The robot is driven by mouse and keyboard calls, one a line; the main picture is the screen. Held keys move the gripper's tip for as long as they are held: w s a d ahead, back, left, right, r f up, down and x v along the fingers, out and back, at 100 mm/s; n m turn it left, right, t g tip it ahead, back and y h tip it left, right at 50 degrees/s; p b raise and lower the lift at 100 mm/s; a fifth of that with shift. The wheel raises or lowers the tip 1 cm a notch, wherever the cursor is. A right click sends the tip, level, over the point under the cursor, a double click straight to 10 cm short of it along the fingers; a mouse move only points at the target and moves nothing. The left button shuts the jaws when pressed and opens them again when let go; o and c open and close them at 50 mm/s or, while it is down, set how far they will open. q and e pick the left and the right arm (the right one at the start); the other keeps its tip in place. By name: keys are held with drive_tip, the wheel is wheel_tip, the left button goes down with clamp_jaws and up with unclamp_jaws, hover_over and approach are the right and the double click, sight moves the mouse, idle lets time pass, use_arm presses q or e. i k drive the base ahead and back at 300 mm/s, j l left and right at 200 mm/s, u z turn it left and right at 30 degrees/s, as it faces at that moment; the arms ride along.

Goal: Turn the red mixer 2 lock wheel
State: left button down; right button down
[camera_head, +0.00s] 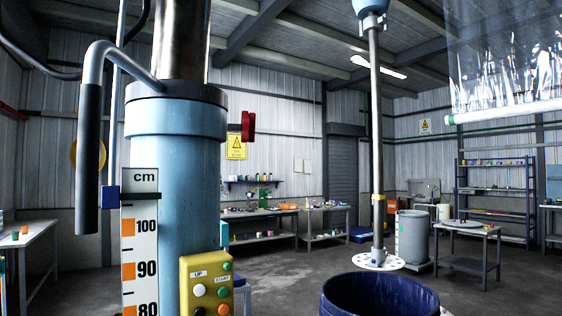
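The red lock wheel (248,126) shows edge-on at the right side of the blue mixer column (175,190), just below its dark collar. Part of the wheel and its shaft is seen from the side only. A black-gripped lever (88,160) hangs at the column's left. A yellow button box (207,284) is fixed low on the column's front. Neither of my grippers is in view.
A dark blue open drum (380,296) stands at the lower right, under a mixer shaft (376,130) with a perforated disc (378,261). A clear plastic curtain (505,60) hangs at the upper right. Workbenches (258,213) line the back wall. The floor between is clear.

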sight(247, 128)
drive_tip(key=i+l, duration=0.3)
drive_tip(key=l, duration=0.15)
drive_tip(key=i+l, duration=0.3)
drive_tip(key=l, duration=0.2)
drive_tip(key=i+l, duration=0.3)
drive_tip(key=l, duration=0.15)
drive_tip(key=l+u, duration=0.15)
drive_tip(key=u, duration=1)
drive_tip(key=i+l, duration=0.05)
